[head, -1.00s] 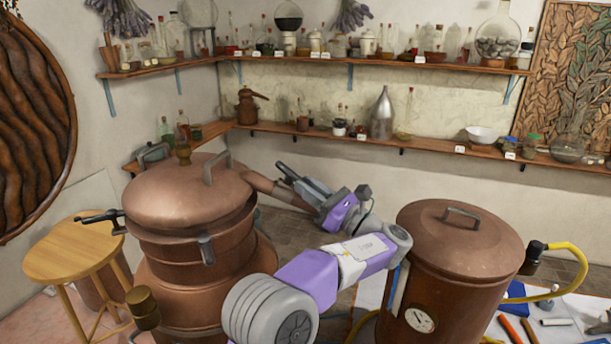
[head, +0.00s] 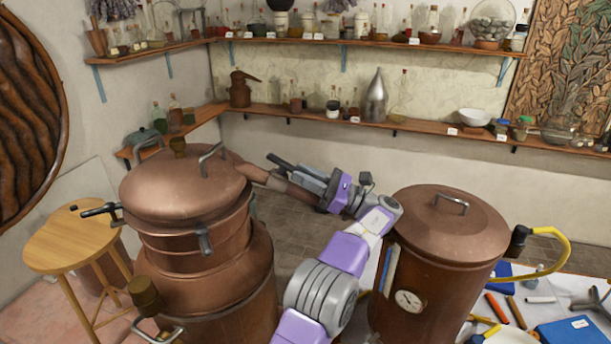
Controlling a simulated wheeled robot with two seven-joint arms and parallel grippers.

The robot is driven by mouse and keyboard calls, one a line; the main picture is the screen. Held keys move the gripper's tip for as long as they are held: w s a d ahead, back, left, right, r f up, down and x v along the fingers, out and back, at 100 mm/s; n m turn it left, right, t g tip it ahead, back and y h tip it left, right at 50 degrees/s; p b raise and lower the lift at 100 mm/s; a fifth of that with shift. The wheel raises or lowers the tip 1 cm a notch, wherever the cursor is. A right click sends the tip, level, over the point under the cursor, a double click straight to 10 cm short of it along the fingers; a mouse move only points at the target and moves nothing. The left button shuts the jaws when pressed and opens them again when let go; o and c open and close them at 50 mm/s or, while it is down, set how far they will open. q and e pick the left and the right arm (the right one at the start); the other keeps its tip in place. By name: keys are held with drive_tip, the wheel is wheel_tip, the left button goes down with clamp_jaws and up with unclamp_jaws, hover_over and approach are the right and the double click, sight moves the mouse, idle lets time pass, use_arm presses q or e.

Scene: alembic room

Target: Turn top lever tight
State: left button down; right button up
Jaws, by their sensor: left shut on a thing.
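A copper still (head: 180,200) with a domed lid stands left of centre, and a copper pipe (head: 250,173) runs from its lid toward the right. My left gripper (head: 275,163) is beside and above this pipe, shut on a thin dark piece that I take for the top lever. The fingers largely hide that lever, so its exact angle cannot be told. My left arm comes up from the bottom centre, between the still and a copper drum. My right gripper is out of view.
The copper drum (head: 455,235) with a gauge (head: 410,300) stands right of my arm. A wooden stool (head: 72,240) is at the left. Another black-handled lever (head: 97,211) sticks out of the still's left side. Shelves with glassware line the walls behind.

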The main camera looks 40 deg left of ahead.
use_arm(q)
drive_tip(key=c, duration=1.1)
unclamp_jaws()
drive_tip(key=shift+o, duration=0.2)
drive_tip(key=b+v, duration=0.1)
drive_tip(key=v, duration=0.6)
drive_tip(key=shift+d, duration=0.25)
drive_tip(key=shift+f, duration=0.1)
